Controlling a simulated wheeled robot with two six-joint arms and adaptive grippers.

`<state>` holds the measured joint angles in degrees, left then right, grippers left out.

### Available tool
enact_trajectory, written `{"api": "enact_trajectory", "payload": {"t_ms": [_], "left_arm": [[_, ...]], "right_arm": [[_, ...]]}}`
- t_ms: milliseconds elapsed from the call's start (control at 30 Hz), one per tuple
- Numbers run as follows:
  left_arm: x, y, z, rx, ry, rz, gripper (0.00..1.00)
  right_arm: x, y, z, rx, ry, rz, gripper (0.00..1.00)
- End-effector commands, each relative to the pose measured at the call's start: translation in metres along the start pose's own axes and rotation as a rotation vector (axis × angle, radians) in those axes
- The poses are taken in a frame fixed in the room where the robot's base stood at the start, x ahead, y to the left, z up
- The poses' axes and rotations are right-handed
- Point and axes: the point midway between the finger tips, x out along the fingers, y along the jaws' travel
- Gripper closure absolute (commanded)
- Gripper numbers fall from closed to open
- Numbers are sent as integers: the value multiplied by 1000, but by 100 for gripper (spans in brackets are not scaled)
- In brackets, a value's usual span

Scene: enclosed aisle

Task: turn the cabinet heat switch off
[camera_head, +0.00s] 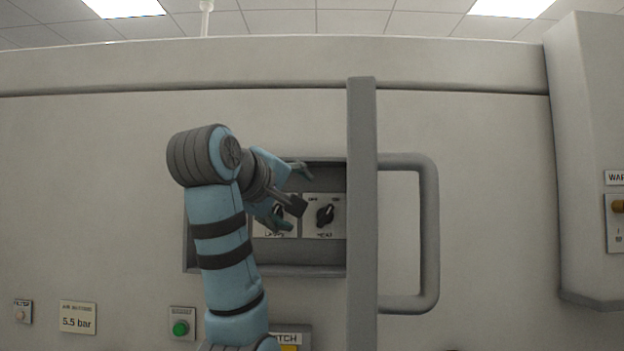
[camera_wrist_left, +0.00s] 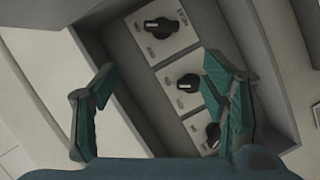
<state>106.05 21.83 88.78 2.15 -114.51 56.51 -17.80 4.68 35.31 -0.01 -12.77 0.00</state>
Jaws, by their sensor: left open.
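The heat switch (camera_head: 325,215) is a black rotary knob on a pale plate marked OFF and, faintly, a second word at upper right. It sits in a recessed grey panel; its pointer looks tilted, but the exact setting is too small to read. My left gripper (camera_head: 297,202) is open and empty in front of the recess, just left of the heat knob and partly over the neighbouring knob. In the left wrist view, the open fingers (camera_wrist_left: 157,74) frame part of the panel with three black knobs; the labels are unreadable, so I cannot tell which is heat. My right gripper is not in view.
A vertical grey post (camera_head: 361,215) stands close to the right of the heat plate, with a large grey handle (camera_head: 430,235) beyond it. A green button (camera_head: 180,328) and a 5.5 bar sign (camera_head: 78,318) are lower left.

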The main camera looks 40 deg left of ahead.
Motion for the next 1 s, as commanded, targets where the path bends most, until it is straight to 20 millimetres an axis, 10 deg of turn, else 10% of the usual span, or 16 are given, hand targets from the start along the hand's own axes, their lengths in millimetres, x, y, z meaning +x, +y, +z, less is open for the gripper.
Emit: {"api": "enact_trajectory", "payload": {"t_ms": [233, 633, 1000], "left_arm": [[71, 1, 7, 3, -14, -9, 33], [87, -2, 8, 2, -10, -5, 33], [87, -1, 9, 3, -13, -4, 81]], "right_arm": [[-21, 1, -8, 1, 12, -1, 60], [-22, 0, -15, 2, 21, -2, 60], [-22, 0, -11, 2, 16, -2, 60]]}}
